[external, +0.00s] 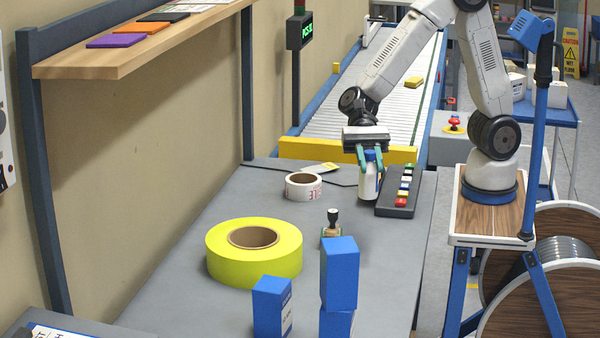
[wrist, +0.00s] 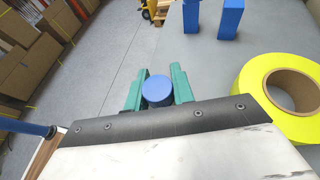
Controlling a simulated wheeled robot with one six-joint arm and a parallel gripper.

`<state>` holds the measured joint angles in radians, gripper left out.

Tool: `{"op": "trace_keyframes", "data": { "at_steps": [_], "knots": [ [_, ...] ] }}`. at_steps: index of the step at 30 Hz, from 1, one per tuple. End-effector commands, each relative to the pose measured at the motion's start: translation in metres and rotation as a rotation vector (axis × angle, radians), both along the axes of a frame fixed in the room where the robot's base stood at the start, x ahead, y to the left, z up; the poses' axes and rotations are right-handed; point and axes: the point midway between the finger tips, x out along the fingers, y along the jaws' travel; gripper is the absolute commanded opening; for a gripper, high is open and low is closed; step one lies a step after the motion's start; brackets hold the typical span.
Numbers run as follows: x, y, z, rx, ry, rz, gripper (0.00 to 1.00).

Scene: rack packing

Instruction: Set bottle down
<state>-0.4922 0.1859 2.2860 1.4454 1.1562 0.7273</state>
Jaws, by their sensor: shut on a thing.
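A white bottle (external: 368,185) with a blue cap is held upright at the far end of the grey table (external: 200,290). My gripper (external: 369,160) is shut on it near the top, with a green finger on each side. In the wrist view the round blue cap of the bottle (wrist: 158,90) shows between the green fingers of my gripper (wrist: 157,88). The bottle's base is at or just above the table; I cannot tell whether it touches.
A dark block with several coloured buttons (external: 404,190) lies close right of the bottle. A white tape roll (external: 303,187) is to its left. A stamp (external: 332,228), a large yellow roll (external: 215,255) and blue boxes (external: 340,272) stand nearer the camera.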

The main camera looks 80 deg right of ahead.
Motion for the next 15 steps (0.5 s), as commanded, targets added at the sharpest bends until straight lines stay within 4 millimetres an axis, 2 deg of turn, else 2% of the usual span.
{"op": "trace_keyframes", "data": {
  "at_steps": [5,15],
  "knots": [
    [-0.035,0.008,0.001,0.004,0.002,0.08,0.0],
    [-0.033,0.007,-0.054,0.0,0.007,0.073,0.0]
  ]
}}
